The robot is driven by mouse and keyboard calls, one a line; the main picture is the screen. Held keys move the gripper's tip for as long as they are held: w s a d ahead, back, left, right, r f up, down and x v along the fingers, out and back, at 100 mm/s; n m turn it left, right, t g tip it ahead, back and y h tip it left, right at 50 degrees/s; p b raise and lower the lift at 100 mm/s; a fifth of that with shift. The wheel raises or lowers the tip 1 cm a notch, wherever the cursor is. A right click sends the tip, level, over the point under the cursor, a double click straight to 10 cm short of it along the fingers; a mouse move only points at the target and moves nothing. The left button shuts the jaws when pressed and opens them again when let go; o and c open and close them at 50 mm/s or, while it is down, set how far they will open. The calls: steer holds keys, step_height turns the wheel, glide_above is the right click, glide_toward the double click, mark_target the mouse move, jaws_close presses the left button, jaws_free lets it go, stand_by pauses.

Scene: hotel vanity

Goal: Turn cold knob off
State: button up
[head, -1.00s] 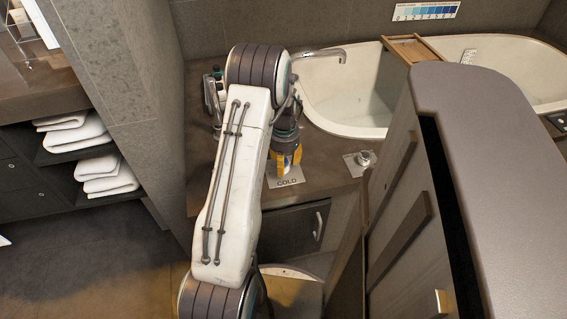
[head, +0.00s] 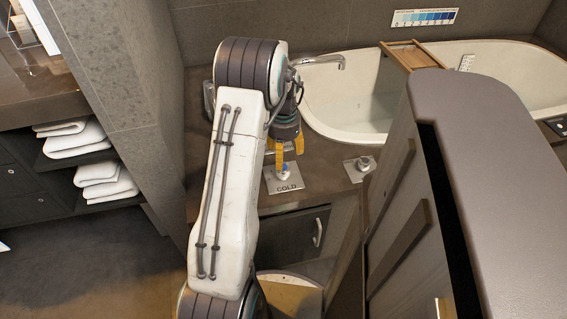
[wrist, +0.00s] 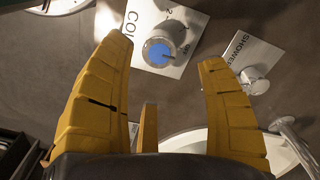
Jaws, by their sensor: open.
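The cold knob (head: 284,173) is a short round knob with a blue top, on a white plate marked COLD (head: 285,187) on the counter. In the wrist view the knob (wrist: 160,51) shows beyond my fingers, with markings beside it on the plate. Its exact pointer setting is too small to read surely. My gripper (head: 288,150) has yellow fingers, which are open, empty and raised above the knob. In the wrist view the left finger overlaps part of the plate, and the knob shows between the fingertips, apart from both.
The shower knob (wrist: 255,80) stands on its own plate to the right. A white bathtub (head: 345,95) with a faucet (head: 318,60) lies behind, crossed by a wooden tray (head: 412,55). Towels (head: 98,180) sit on shelves at the left.

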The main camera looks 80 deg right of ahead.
steer(key=shift+r, duration=2.5)
